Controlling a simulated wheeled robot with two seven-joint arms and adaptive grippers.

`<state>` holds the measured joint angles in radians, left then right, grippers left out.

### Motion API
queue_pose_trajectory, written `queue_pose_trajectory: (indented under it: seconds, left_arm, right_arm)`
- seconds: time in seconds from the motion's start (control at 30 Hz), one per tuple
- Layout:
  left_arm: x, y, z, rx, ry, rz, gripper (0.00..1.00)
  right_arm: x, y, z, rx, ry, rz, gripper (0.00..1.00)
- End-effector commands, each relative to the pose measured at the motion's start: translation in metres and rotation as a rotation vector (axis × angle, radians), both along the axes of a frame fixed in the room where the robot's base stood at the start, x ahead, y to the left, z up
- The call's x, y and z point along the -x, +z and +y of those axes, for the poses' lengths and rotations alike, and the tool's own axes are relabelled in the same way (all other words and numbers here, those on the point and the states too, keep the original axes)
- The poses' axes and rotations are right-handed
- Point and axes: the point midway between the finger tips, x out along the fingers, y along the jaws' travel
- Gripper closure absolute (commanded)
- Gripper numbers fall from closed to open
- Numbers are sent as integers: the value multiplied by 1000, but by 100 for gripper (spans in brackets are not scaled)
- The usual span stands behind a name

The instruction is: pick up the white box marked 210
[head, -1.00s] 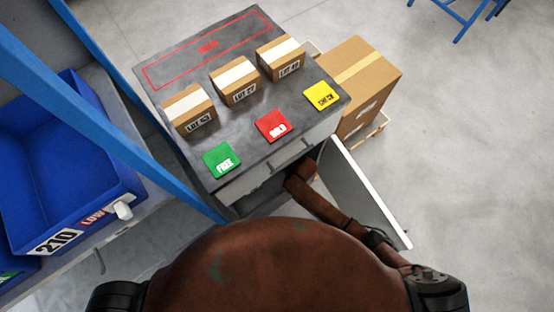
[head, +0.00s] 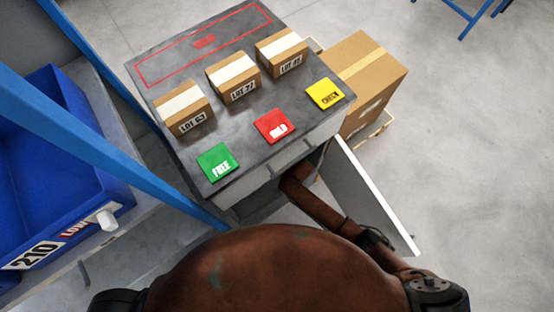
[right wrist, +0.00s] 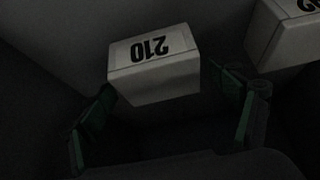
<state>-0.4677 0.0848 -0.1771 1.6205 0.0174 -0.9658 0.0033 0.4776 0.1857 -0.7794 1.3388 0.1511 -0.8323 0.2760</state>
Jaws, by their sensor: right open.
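In the dark right wrist view, the white box marked 210 (right wrist: 153,78) stands ahead of my right gripper (right wrist: 163,92), with its number upside down. The two green-lit fingers are open, one toward each side of the box. The fingers look apart from it, though the gap in depth is hard to judge. In the head view my right arm (head: 325,212) reaches into the opening under the grey workbench, so its gripper is hidden there. My left gripper is in no view.
A second white box (right wrist: 285,35) is at the upper right in the wrist view. An open door (head: 372,195) stands beside my right arm. Lot boxes and coloured cards lie on the workbench top (head: 165,55). A blue bin (head: 60,190) labelled 210 is at left.

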Motion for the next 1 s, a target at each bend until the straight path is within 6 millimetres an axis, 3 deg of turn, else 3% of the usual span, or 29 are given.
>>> queue_pose_trajectory:
  seconds: [0.1,0.9,1.0]
  left_arm:
    - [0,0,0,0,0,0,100]
    - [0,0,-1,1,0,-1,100]
    - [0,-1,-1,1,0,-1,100]
  right_arm:
    - [0,1,0,0,0,0,16]
    - [0,0,0,0,0,0,70]
    - [0,1,0,-1,0,-2,70]
